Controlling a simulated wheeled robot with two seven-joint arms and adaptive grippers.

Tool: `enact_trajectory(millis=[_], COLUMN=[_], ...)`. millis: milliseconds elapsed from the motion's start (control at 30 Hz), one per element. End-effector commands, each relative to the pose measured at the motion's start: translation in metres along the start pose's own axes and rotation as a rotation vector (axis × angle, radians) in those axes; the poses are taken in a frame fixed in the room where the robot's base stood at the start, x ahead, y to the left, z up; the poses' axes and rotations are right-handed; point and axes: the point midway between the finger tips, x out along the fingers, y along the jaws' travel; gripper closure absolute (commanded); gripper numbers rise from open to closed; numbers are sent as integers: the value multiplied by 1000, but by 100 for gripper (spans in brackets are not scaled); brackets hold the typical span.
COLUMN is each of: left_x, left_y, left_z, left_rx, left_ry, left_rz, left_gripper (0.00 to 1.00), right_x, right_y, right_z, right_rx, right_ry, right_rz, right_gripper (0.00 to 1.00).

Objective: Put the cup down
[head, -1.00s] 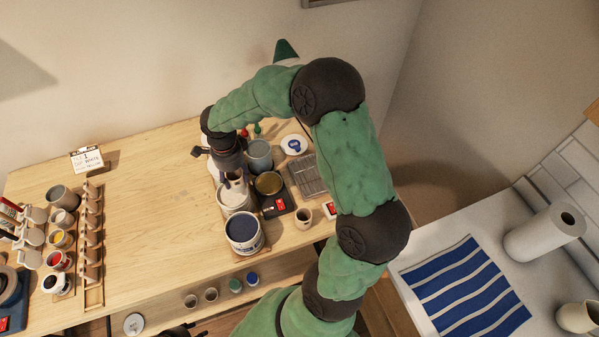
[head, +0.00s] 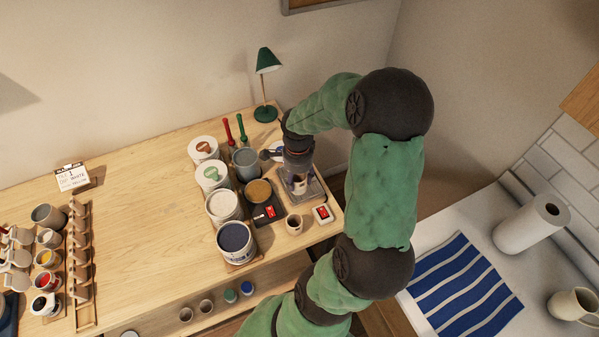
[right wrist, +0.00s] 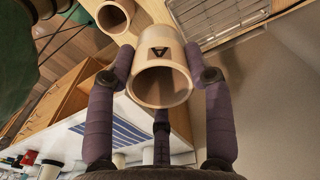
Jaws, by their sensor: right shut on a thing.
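My right gripper (head: 297,180) is shut on a pale cup with a dark triangle mark (right wrist: 160,58). In the right wrist view its two fingers press the cup's sides, and the cup's open mouth faces the camera. In the head view a little of the held cup (head: 300,187) shows under the gripper, over the metal rack (head: 316,192) at the table's right end. The rack also shows in the right wrist view (right wrist: 225,22). I cannot tell whether the cup touches the rack. My left gripper is not in view.
A second small cup (head: 294,224) stands in front of the rack, beside a small red-and-white device (head: 323,213). A scale with a tan-filled bowl (head: 258,192), a grey pot (head: 245,163) and several tubs stand to the left. The table's middle (head: 140,210) is clear.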

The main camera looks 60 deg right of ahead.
Motion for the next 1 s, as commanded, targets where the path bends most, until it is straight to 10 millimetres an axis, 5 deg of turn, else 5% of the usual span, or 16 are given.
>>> enact_trajectory(millis=[600, 1000], left_x=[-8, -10], left_y=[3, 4], left_z=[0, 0], left_rx=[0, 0], left_ry=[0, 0], left_rz=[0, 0], left_gripper=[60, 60], right_x=[64, 87], right_y=[-83, -100], right_z=[-43, -52], right_rx=[2, 1], right_ry=[0, 0], right_rz=[2, 1], right_gripper=[88, 88])
